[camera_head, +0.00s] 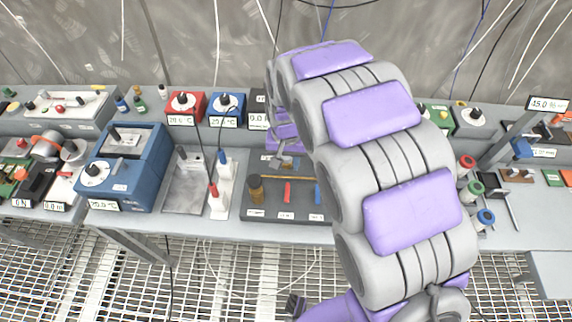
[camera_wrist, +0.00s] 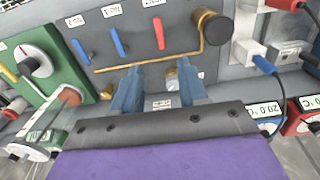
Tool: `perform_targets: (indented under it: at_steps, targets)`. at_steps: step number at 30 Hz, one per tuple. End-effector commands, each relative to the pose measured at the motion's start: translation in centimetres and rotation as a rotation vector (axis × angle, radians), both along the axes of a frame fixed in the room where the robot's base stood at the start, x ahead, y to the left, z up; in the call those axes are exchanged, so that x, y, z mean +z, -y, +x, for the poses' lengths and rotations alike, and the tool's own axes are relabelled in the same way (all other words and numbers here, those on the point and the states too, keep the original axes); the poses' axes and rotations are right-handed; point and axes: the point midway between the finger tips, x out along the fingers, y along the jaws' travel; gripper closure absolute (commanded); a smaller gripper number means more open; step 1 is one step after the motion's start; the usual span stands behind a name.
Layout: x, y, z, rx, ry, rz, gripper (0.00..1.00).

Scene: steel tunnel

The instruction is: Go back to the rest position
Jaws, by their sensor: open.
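My gripper (camera_wrist: 160,85) shows in the wrist view as two blue fingers spread apart, with nothing between them. It is over a dark grey tool board (camera_wrist: 175,20) on the bench. In the head view the gripper (camera_head: 281,162) is a small, mostly hidden shape behind my grey and purple arm, near the back of the same board.
A blue box (camera_head: 125,170) and a grey plate (camera_head: 190,180) stand left of the board. Red (camera_head: 185,105) and blue (camera_head: 227,107) labelled boxes line the back shelf. A green unit (camera_wrist: 45,65) is near the fingers. Metal grating floor (camera_head: 100,280) lies in front of the bench.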

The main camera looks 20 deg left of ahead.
Motion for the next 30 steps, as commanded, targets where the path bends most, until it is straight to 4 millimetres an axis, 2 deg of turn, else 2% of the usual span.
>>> perform_targets:
  at_steps: [15, 18, 20, 23, 30]
  targets:
    - [0.0, 0.0, 0.0, 0.000, -0.002, 0.000, 0.57]
    - [0.4, 0.7, -0.1, -0.006, -0.003, -0.002, 0.57]
    - [1.0, 1.7, -0.3, -0.014, -0.005, -0.004, 0.57]
    - [2.7, 4.6, -0.9, -0.035, -0.010, -0.008, 0.57]
    - [7.0, 13.3, -4.7, -0.097, -0.040, -0.020, 0.57]
